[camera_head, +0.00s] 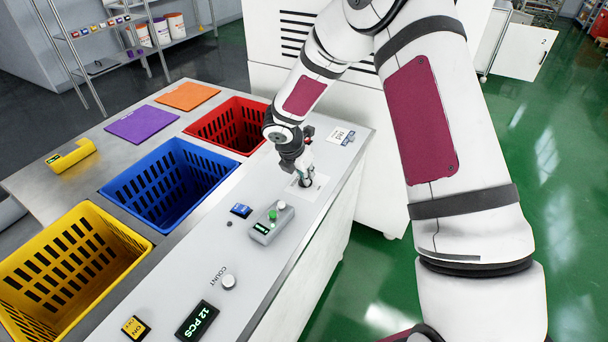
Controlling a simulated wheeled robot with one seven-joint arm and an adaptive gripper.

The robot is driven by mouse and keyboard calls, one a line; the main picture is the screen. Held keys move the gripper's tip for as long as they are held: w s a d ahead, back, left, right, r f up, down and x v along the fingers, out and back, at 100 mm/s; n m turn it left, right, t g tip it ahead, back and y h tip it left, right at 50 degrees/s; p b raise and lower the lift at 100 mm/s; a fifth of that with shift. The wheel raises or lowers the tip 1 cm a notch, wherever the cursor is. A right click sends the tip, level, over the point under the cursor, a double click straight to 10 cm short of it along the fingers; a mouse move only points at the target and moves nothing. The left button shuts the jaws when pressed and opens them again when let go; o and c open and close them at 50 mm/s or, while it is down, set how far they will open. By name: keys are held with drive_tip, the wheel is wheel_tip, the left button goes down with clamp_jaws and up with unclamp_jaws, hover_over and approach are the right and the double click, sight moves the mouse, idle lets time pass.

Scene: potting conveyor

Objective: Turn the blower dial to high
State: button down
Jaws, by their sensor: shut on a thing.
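My gripper (305,176) points down onto a white label plate (319,183) on the grey panel top (262,262), near the panel's far end. Its fingers are shut on a small dark knob, which I take to be the blower dial. The fingers hide most of the knob. I cannot read its marks or tell which setting it points to.
Yellow (128,238), blue (112,187) and red (196,125) crates stand left.

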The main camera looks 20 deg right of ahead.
drive_tip(key=m+b, duration=0.1)
drive_tip(key=m, duration=0.1)
drive_tip(key=m+g+b, duration=0.1)
drive_tip(key=m, duration=0.1)
drive_tip(key=shift+w+a+f+h+b, duration=0.1)
drive_tip(key=shift+w+f+h+b, duration=0.1)
drive_tip(key=shift+h+b, duration=0.2)
drive_tip(key=m+g+b, duration=0.2)
drive_tip(key=m+b, duration=0.1)
drive_tip(key=m, duration=0.1)
drive_tip(key=shift+w+m, duration=0.1)
drive_tip(key=shift+m, duration=0.3)
drive_tip(key=m+g+b, duration=0.1)
drive_tip(key=m+b, duration=0.1)
drive_tip(key=m, duration=0.2)
drive_tip(key=shift+r+g, duration=0.1)
drive_tip(key=shift+g, duration=0.3)
drive_tip(key=shift+m+g+y+b, duration=0.5)
drive_tip(key=shift+m+g+b, duration=0.15)
drive_tip(key=shift+m, duration=1.25)
drive_tip(key=c, duration=1.6)
unclamp_jaws()
drive_tip(key=shift+c, duration=0.2)
drive_tip(key=shift+w+r, duration=0.1)
drive_tip(key=shift+r, duration=0.05)
